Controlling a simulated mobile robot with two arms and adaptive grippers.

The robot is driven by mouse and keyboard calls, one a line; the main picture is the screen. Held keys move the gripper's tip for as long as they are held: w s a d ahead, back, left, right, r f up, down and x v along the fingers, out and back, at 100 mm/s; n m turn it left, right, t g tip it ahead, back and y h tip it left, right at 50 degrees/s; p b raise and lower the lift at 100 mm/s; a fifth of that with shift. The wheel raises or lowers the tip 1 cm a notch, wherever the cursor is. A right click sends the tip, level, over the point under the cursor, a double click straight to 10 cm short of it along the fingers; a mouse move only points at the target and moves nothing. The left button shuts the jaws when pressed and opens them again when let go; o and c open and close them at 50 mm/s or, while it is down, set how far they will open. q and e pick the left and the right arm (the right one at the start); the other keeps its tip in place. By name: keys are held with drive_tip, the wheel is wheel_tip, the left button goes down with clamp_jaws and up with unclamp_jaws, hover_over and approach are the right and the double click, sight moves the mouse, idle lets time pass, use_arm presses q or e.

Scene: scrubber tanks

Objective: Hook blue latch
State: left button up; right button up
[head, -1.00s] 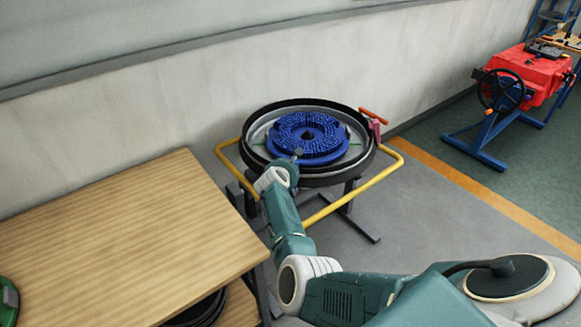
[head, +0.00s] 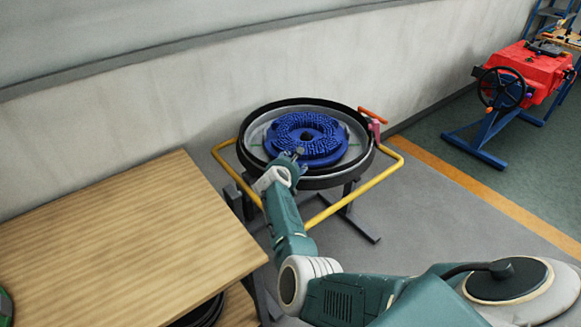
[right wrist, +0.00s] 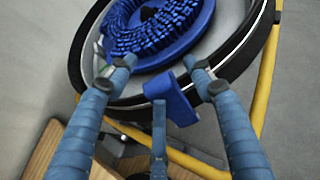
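The blue latch (right wrist: 168,98) shows in the right wrist view as a bright blue bracket at the near rim of a round black-rimmed tank (right wrist: 245,62). My right gripper (right wrist: 160,72) is open, with its fingers apart on either side of the latch. A further blue-grey finger-like bar stands below the latch in the middle, and I cannot tell whether it touches. In the head view my right gripper (head: 292,158) is at the near left rim of the tank (head: 352,170) and hides the latch. A blue brush disc (head: 308,136) lies inside the tank. My left gripper is not in view.
A yellow tubular frame (head: 365,188) surrounds the tank. A wooden table (head: 100,235) stands at the near left. A red lever (head: 372,115) sticks up at the tank's right. The wall is close behind. A red machine (head: 530,68) stands far right.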

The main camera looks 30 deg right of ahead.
drive_tip(key=shift+f, duration=0.15)
wheel_tip(320, 180, up, 10)
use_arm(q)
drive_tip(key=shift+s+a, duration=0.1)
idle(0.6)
